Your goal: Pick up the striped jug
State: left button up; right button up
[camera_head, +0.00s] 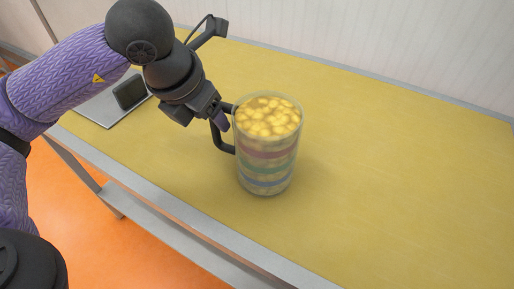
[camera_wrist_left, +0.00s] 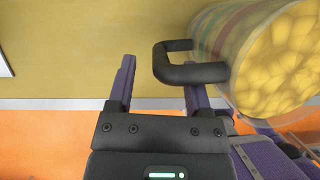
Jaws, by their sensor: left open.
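The striped jug (camera_head: 268,150) stands upright on the yellow tabletop. It is clear, with red, green and blue bands, and full of yellow chunks. Its dark handle (camera_head: 220,138) points left, toward my left gripper (camera_head: 219,121). In the left wrist view the jug (camera_wrist_left: 285,60) is at the upper right and its handle (camera_wrist_left: 187,73) reaches left. My left gripper (camera_wrist_left: 158,78) is open, its two fingers apart at the handle. The handle's outer bar appears between the fingers and hides the right fingertip. I cannot tell whether they touch. My right gripper is not in view.
A flat grey plate with a dark block (camera_head: 130,92) on it lies at the table's left end, behind my left arm. The yellow table (camera_head: 400,170) is clear to the right of the jug. A pale wall (camera_head: 400,45) runs along the back.

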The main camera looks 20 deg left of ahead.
pick_arm(q)
jog(key=shift+w+d+f, duration=0.1)
jog(key=shift+w+f, duration=0.15)
jog(key=shift+f, duration=0.45)
grip_shut()
dwell(0.8)
